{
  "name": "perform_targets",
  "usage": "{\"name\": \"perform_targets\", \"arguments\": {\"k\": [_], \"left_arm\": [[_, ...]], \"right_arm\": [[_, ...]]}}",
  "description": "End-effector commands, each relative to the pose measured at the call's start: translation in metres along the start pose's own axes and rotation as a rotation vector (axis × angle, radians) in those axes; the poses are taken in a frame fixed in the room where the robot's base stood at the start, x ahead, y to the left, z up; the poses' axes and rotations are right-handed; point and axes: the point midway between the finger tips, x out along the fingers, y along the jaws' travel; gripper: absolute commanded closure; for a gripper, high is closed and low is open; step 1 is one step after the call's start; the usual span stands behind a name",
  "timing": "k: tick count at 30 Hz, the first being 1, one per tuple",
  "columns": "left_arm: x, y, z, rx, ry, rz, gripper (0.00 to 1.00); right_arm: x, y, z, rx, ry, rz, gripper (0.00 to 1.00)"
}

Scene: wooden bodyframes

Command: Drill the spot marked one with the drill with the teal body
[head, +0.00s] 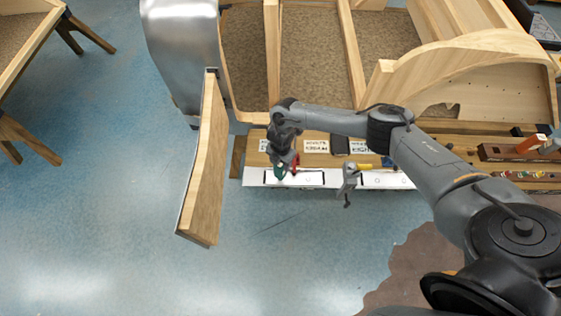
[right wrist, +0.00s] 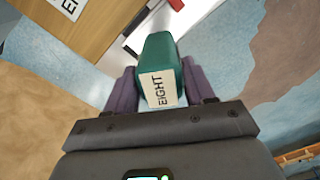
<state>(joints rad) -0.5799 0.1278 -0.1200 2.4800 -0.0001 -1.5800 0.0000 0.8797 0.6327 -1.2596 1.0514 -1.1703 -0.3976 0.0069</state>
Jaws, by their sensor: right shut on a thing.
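The teal drill (right wrist: 161,62) is between the purple fingers of my right gripper (right wrist: 155,92), which is shut on it. A white label on its end reads EIGHT. In the head view, my right gripper (head: 286,165) is at the left part of a white strip on the bench. A small part of the teal drill (head: 280,171) shows under it. The drill's bit is hidden. I cannot make out a spot marked one in either view. My left gripper is not in view.
The white strip (head: 328,180) runs along the bench's front edge, with white label cards (head: 316,146) behind it. A grey tool (head: 348,180) lies to the right. A wooden board (head: 205,160) stands left, and a wooden bodyframe (head: 345,50) behind. Blue floor in front is clear.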

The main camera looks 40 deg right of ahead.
Motion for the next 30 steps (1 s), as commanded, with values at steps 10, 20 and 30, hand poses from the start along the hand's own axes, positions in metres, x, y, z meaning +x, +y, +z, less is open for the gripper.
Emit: {"name": "perform_targets", "arguments": {"k": [10, 20, 30], "left_arm": [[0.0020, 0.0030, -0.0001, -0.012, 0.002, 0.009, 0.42], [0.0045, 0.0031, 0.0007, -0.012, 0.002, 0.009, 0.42], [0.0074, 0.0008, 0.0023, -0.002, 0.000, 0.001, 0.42]], "right_arm": [[0.0016, 0.0017, 0.0000, 0.000, 0.001, 0.003, 0.89], [0.0052, 0.0018, -0.0001, 0.000, 0.001, 0.004, 0.89], [0.0089, 0.0018, -0.0002, 0.000, 0.001, 0.004, 0.89]]}}
